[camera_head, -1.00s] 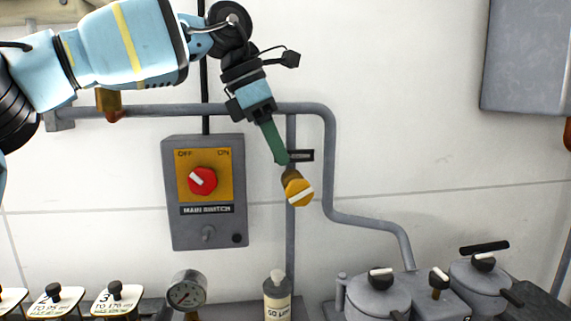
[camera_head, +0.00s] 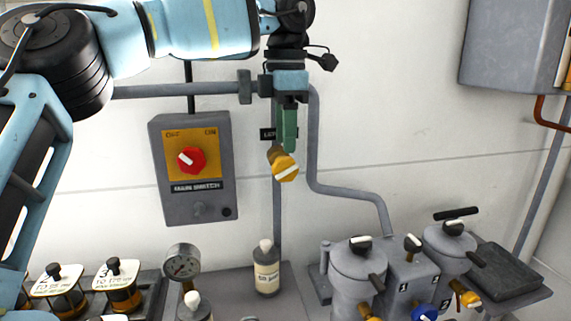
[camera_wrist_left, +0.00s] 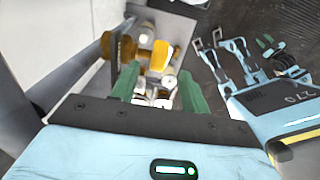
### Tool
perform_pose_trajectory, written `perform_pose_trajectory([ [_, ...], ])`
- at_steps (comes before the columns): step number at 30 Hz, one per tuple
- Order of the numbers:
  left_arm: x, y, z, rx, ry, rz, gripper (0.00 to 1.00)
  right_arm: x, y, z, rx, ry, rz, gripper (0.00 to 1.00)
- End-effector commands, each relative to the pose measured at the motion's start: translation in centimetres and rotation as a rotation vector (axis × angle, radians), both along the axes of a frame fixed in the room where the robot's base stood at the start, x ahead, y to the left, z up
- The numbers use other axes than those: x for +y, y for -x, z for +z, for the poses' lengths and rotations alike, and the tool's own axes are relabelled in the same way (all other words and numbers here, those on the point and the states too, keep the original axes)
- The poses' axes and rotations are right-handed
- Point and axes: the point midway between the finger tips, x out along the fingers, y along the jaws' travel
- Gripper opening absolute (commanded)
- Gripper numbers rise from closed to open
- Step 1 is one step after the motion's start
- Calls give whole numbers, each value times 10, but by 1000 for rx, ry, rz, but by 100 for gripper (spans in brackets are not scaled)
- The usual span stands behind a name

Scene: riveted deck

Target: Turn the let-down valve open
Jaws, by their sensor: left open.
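The let-down valve's yellow knob (camera_head: 286,170) has a white stripe that slants up to the right. It sits on a brass stem on the vertical grey pipe, below a dark label (camera_head: 267,134) partly hidden by my gripper. My left gripper (camera_head: 289,146) points down, its green fingertips just above and behind the knob's top edge in the head view. In the left wrist view, the gripper (camera_wrist_left: 160,72) is open and empty, with the yellow knob (camera_wrist_left: 160,55) ahead, between the lines of the fingers. I cannot tell whether they touch. My right gripper is out of view.
Left of the valve is the main switch box (camera_head: 216,199) with a red knob. A bent pipe (camera_head: 313,150) runs close on the right. The wall between is clear.

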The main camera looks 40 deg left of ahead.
Motion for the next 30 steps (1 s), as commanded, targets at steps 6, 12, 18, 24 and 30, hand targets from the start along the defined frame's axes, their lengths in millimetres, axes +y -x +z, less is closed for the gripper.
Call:
perform_pose_trajectory([
  [6, 1, 1, -33, 2, -1, 0, 45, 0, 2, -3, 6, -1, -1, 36],
  [12, 0, 0, -54, 0, 0, 1, 45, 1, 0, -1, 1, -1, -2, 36],
  [18, 0, 0, -61, 0, 1, 1, 45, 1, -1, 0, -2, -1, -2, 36],
  [24, 0, 0, -61, -1, 2, 1, 45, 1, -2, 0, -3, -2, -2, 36],
  [30, 0, 0, -61, -1, 2, 1, 19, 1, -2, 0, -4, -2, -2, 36],
])
